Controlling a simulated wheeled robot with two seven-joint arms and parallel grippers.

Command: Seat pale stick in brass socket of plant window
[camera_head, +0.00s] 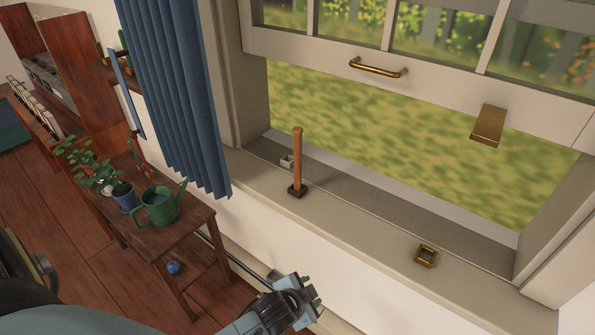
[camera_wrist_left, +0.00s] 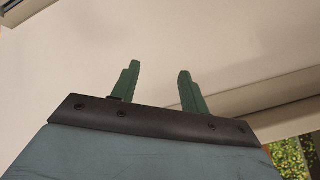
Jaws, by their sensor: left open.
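One stick (camera_head: 297,157), light orange-brown with a rounded top, stands upright in a dark square socket (camera_head: 297,191) on the window sill. The brass socket (camera_head: 425,256), a small square open-topped holder, sits empty further right on the sill. My left gripper (camera_head: 312,292) is low in front of the sill, below and apart from the stick. In the left wrist view its two green fingers (camera_wrist_left: 160,78) are spread with nothing between them. My right gripper is not in view.
The window sash (camera_head: 430,83) is raised, with a brass handle (camera_head: 378,68) and a brass plate (camera_head: 487,125). A blue curtain (camera_head: 175,90) hangs left. A wooden table (camera_head: 185,235) holds a green watering can (camera_head: 160,205) and potted plant. The sill (camera_head: 360,228) between the sockets is clear.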

